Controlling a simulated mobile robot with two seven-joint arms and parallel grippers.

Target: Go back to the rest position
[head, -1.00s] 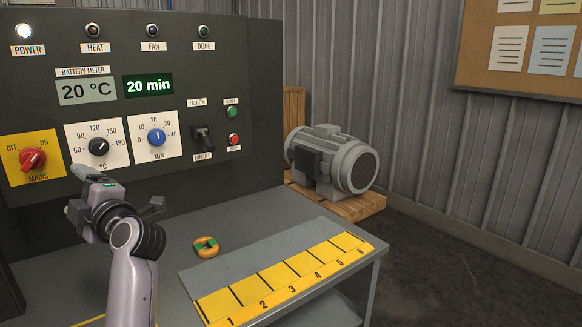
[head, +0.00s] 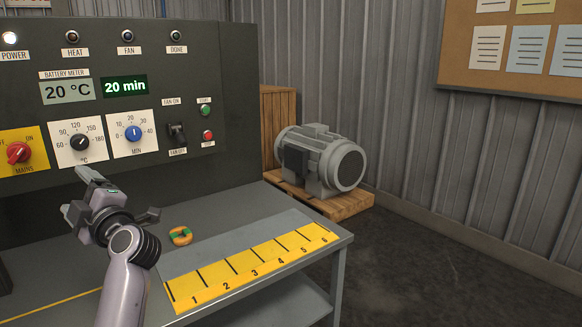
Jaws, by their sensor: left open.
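My left gripper (head: 80,192) is raised in front of the control panel, at the lower left of the head view. Its fingers are apart with nothing between them, below the temperature dial (head: 80,142). It appears clear of the panel, though the exact gap cannot be told. My left arm comes up from the bottom edge and hides part of the grey bench (head: 232,212). My right gripper is not in view.
An orange ring with green parts (head: 180,236) lies on the bench, right of my left gripper. A yellow numbered strip (head: 250,267) runs along the bench front. A grey motor (head: 322,162) sits on a wooden pallet (head: 335,205) behind. Dark floor right of the bench is clear.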

